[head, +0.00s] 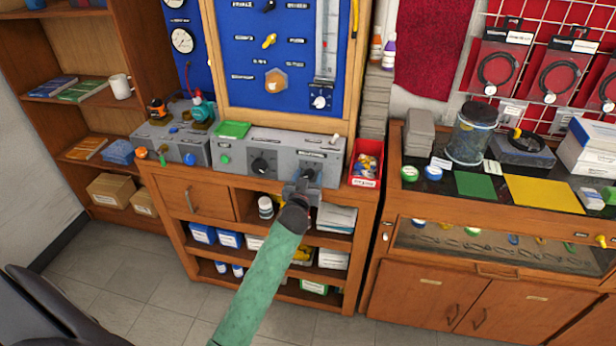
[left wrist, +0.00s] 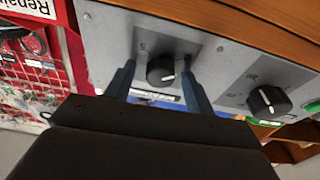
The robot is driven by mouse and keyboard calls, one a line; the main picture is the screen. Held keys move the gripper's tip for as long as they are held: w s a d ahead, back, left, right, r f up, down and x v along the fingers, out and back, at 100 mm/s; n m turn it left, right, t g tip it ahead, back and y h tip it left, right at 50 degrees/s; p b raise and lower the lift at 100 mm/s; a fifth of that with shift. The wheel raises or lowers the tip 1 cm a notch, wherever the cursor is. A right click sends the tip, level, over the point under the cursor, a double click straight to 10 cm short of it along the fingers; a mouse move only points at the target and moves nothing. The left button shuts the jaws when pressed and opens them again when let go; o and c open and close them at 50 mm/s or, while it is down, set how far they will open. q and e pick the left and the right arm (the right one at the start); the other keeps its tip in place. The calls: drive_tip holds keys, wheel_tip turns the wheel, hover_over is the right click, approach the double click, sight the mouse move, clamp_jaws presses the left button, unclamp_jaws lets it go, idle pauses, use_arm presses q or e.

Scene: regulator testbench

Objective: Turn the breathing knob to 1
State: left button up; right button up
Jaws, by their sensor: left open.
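A grey control panel (head: 235,156) on the wooden bench has two black knobs. The left knob (head: 262,166) stands free, and it also shows in the left wrist view (left wrist: 268,102). My left gripper (head: 305,183) is in front of the panel's right knob, which it partly covers in the head view. In the left wrist view this knob (left wrist: 161,70) sits between the two open fingers of my left gripper (left wrist: 158,66), with visible gaps beside it. A white mark shows on its face. The labels are too small to read, so I cannot tell which knob is named breathing.
A red bin (head: 364,172) stands just right of the panel. A green object (head: 232,129) lies on top of the panel. A grey box (head: 172,143) is at its left. A blue gauge board (head: 285,45) rises behind. Floor in front is clear.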

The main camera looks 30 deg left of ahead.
use_arm(q)
drive_tip(key=c, duration=1)
drive_tip(key=shift+m, duration=0.4)
drive_tip(key=shift+m+p, duration=0.3)
drive_tip(key=shift+p, duration=0.05)
drive_tip(key=m+h+p, duration=0.1)
drive_tip(key=m, duration=0.2)
drive_tip(key=m+h+p, duration=0.1)
drive_tip(key=m+p, duration=0.1)
drive_tip(key=m, duration=0.2)
drive_tip(key=shift+r+m, duration=0.1)
drive_tip(key=shift+m, duration=0.2)
drive_tip(key=shift+m+h+p, duration=0.5)
drive_tip(key=shift+m+p, duration=0.15)
drive_tip(key=shift+m, duration=0.65)
use_arm(e)
drive_tip(key=s+d+f, duration=0.1)
drive_tip(key=f, duration=0.4)
drive_tip(key=s+d+f+t, duration=0.1)
drive_tip(key=s+d+f, duration=0.1)
drive_tip(key=f, duration=0.3)
drive_tip(key=shift+d+f, duration=0.25)
drive_tip(key=shift+f, duration=0.15)
drive_tip(key=shift+s, duration=0.1)
use_arm(q)
drive_tip(key=o, duration=1)
drive_tip(key=shift+s, duration=0.1)
use_arm(e)
drive_tip(key=shift+f, duration=0.1)
